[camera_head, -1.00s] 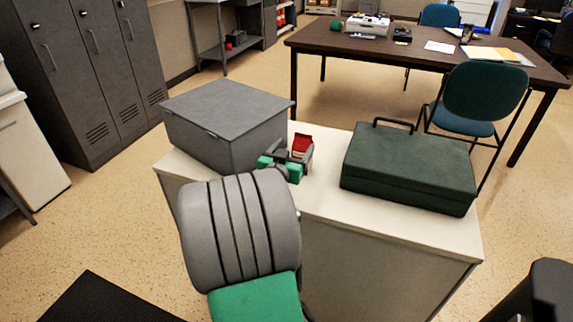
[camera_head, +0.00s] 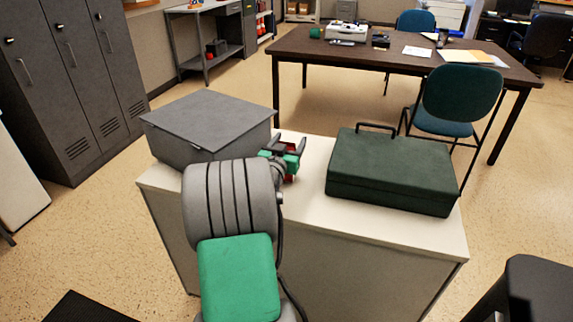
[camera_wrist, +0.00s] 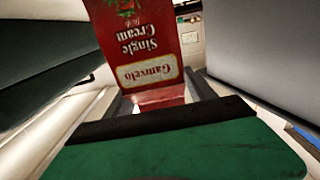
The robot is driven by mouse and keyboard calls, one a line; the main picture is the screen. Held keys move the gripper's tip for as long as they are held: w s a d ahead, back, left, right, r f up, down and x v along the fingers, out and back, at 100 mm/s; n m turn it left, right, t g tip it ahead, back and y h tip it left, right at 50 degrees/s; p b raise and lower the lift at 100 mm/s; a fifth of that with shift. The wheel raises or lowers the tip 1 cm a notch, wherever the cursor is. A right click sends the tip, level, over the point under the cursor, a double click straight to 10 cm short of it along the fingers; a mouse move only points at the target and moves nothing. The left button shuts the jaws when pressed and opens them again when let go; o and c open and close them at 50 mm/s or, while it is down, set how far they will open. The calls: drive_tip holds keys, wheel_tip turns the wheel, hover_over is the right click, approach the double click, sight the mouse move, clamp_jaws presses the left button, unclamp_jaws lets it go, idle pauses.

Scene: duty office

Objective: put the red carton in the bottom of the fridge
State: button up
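The red carton (camera_wrist: 150,45) with a pale "Single Cream" label fills the upper middle of the wrist view, its print upside down there. In the head view only small red parts of the carton (camera_head: 291,178) show beside the gripper, at the white cabinet top (camera_head: 310,205). My gripper (camera_head: 287,150) is at the carton, with one finger on either side of it. In the wrist view the fingers look apart, with a narrow gap beside the carton on the right. Contact on the left side is hard to see. No fridge can be made out.
A grey box (camera_head: 207,122) stands close on the left of the gripper. A dark green case (camera_head: 392,172) lies on the right of the cabinet top. A teal chair (camera_head: 462,98) and a brown table (camera_head: 390,55) stand behind. Lockers (camera_head: 75,90) line the left.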

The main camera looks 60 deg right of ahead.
clamp_jaws()
idle(0.5)
